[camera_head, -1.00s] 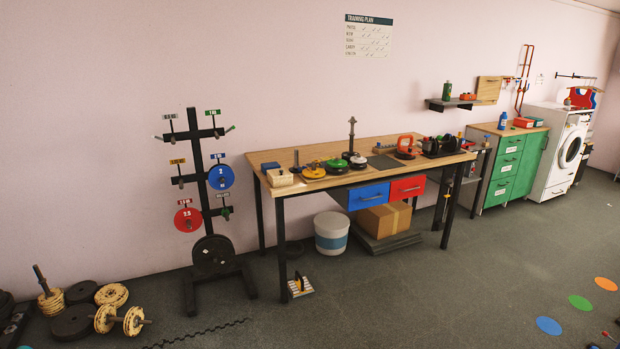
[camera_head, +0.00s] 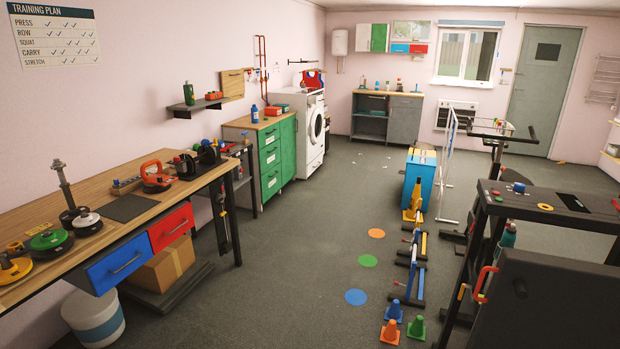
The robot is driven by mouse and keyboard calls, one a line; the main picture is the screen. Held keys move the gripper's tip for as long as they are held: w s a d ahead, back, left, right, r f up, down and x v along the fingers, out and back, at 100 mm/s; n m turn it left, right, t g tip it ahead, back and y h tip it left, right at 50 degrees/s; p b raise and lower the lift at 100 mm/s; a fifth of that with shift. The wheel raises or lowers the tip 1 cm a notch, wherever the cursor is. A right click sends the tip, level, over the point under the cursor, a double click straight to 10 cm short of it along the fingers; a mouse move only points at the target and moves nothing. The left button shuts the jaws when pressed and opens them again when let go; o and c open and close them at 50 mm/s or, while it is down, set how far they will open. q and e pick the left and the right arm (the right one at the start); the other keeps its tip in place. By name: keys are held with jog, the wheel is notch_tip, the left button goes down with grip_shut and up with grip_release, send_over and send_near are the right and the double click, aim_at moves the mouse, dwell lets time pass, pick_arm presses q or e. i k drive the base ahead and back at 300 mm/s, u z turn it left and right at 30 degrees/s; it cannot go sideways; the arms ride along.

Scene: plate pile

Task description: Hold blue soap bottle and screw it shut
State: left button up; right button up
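A small blue bottle (camera_head: 255,114) stands upright on the wooden top of the green drawer cabinet (camera_head: 270,158), against the left wall. It looks like the blue soap bottle, but it is too small to tell how its cap sits. Small bottles (camera_head: 399,84) also stand on the far counter, too small to make out. Neither of my grippers is in view.
A workbench (camera_head: 113,177) with weight plates and tools runs along the left. A washing machine (camera_head: 312,130) stands past the cabinet. Cones (camera_head: 394,311), low hurdles and a black rack (camera_head: 490,215) stand on the right. The middle floor is mostly clear.

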aim_at(254, 110)
jog(key=z, duration=0.2)
jog(key=i, duration=4.05)
jog(key=u, duration=0.55)
jog(key=i, duration=1.65)
jog(key=u, duration=0.4)
